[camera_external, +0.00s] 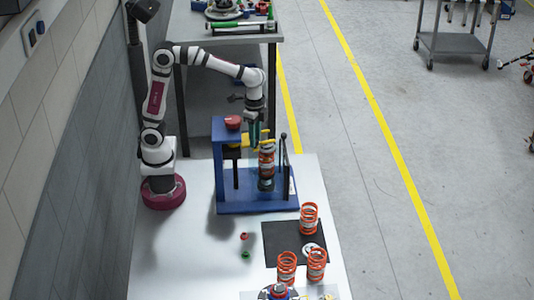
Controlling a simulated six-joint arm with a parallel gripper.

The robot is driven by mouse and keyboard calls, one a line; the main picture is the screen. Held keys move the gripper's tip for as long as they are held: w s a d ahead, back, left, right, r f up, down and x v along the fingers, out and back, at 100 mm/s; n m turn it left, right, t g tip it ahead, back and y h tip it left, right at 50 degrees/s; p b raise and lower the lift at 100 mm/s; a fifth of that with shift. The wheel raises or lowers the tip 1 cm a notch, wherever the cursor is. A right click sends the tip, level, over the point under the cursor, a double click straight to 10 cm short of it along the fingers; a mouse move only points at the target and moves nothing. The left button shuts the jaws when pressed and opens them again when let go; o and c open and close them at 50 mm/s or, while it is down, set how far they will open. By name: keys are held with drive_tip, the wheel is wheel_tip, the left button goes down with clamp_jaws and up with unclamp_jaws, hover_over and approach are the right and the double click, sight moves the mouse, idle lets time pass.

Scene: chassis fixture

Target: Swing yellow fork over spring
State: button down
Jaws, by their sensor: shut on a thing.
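The blue chassis fixture (256,206) stands on the white table, with an upright at its left and a flat base. A spring (266,172) with orange coils stands upright in the fixture. The yellow fork (262,142) is at the top of the spring, partly hidden by my gripper. I cannot tell whether it lies around the spring or only beside it. My gripper (254,142) points down from above, next to the fork and the spring top, and is shut on the fork.
A red knob (233,122) tops the fixture. A dark rod (284,150) stands at its right. Several orange springs, one of them here (309,218), stand on or near a black mat (283,236). Small red and green parts (245,254) lie left of the mat. The table's left front is clear.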

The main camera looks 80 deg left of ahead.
drive_tip(key=shift+s+d+m, duration=0.55)
drive_tip(key=shift+d+m, duration=0.15)
drive_tip(key=shift+m, duration=0.6)
drive_tip(key=shift+s, duration=0.1)
drive_tip(key=c, duration=0.6)
unclamp_jaws()
drive_tip(key=shift+c, duration=0.2)
drive_tip(key=shift+r, duration=0.1)
